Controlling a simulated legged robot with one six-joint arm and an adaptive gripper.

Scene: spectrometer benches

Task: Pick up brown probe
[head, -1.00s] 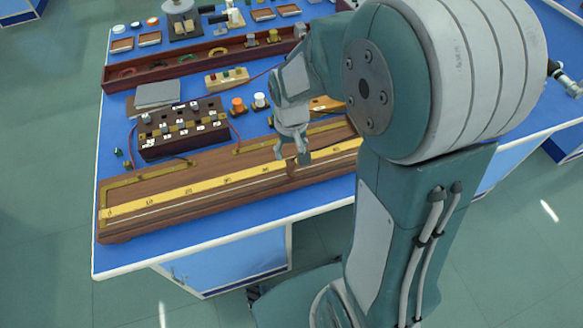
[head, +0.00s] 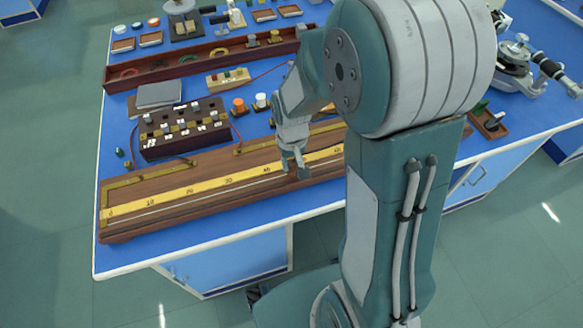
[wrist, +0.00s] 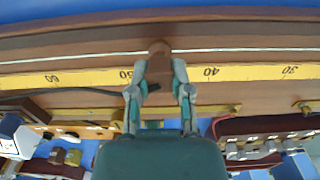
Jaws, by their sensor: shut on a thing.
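The brown probe (wrist: 159,66) is a small brown block with a rounded end, seen in the wrist view between the two fingers of my gripper (wrist: 160,78). The fingers are shut on its sides. It is over the yellow scale of the long wooden board (wrist: 240,52), between the 40 and 50 marks, and its rounded end reaches the pale wire. I cannot tell whether it touches the board. In the head view my gripper (head: 297,168) points down at the board, and the probe is mostly hidden by the fingers.
Behind the board stand a dark box with plugs (head: 183,128), an orange-capped item (head: 238,106) and a small block with colored knobs (head: 228,78). A long wooden tray (head: 205,58) lies farther back. A dark cable runs to the probe in the wrist view.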

